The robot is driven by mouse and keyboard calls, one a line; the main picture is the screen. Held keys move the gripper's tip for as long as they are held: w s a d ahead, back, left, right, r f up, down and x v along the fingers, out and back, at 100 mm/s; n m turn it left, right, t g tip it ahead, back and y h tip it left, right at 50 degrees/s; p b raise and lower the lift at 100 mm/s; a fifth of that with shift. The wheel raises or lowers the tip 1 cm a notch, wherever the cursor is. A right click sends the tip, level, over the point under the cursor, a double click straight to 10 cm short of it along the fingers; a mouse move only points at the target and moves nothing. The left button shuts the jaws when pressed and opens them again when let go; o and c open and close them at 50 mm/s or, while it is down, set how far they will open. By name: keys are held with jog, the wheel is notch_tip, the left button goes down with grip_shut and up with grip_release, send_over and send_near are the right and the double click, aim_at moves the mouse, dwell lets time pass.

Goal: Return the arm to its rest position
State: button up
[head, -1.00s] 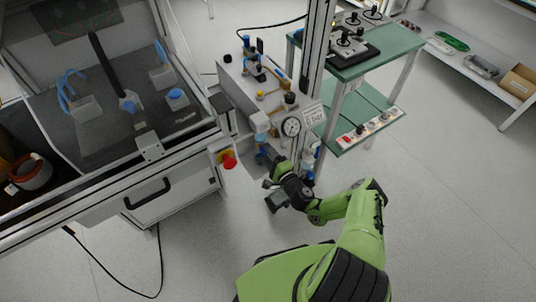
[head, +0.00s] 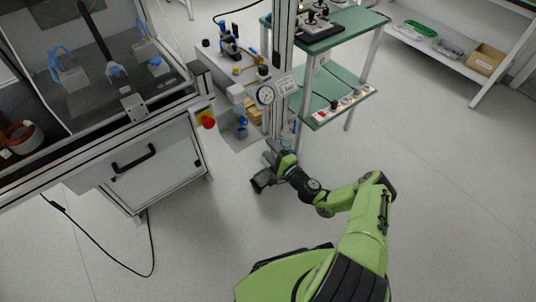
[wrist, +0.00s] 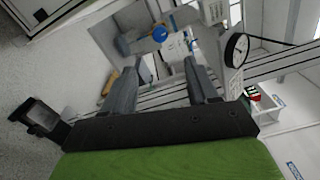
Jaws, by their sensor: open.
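My green arm reaches forward over the floor in the head view. My gripper (head: 272,153) is at its end, below and in front of the pressure gauge (head: 265,95) and the aluminium post. In the wrist view the two grey fingers (wrist: 161,82) stand apart with nothing between them. Past them the gauge (wrist: 236,49) and a blue round part (wrist: 160,34) show. No object is seen held.
The test cabinet (head: 150,160) with a black handle and a red button (head: 208,122) stands left. A green-topped bench (head: 345,28) stands behind, right of the post. A shelf with a cardboard box (head: 487,60) is at far right. Floor right of my arm is clear.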

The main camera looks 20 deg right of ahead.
jog(key=shift+s+d, duration=0.15)
jog(key=shift+s, duration=0.1)
jog(key=shift+f, duration=0.1)
